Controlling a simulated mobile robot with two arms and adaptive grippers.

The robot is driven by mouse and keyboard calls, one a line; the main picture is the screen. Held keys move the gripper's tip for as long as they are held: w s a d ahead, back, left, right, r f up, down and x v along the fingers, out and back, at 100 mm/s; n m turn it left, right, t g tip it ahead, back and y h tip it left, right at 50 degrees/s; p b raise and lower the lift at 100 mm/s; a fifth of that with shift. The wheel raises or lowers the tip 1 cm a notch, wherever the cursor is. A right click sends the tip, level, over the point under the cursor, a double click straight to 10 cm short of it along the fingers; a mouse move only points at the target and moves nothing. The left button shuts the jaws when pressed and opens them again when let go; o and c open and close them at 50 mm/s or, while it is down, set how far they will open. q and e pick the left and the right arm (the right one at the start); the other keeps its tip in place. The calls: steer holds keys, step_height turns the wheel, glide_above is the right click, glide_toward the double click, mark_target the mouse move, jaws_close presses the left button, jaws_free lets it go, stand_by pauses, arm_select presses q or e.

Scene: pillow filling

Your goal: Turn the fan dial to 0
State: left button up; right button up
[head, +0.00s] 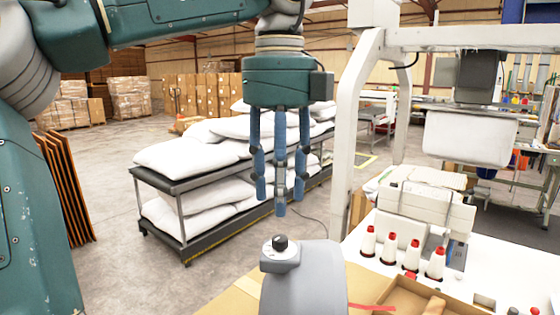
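The dial (280,242) is a small black knob on a light round base. It sits on top of a grey rounded housing (312,283), which I take to be the fan, at the bottom middle of the head view. Any numbers on the dial are too small to read. My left gripper (280,192) hangs straight down above the dial. Its blue fingers are spread and hold nothing. The lowest fingertip is a short way above the knob and appears apart from it. My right gripper is not in view.
A white table edge (352,243) with several red-and-white thread cones (411,256) lies to the right. A cardboard tray (402,296) is beside the housing. A white machine frame (352,115) rises behind. A cart of white pillows (190,157) stands at the left; open floor lies before it.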

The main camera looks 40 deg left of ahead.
arm_select(q)
steer(key=shift+r, duration=2.4)
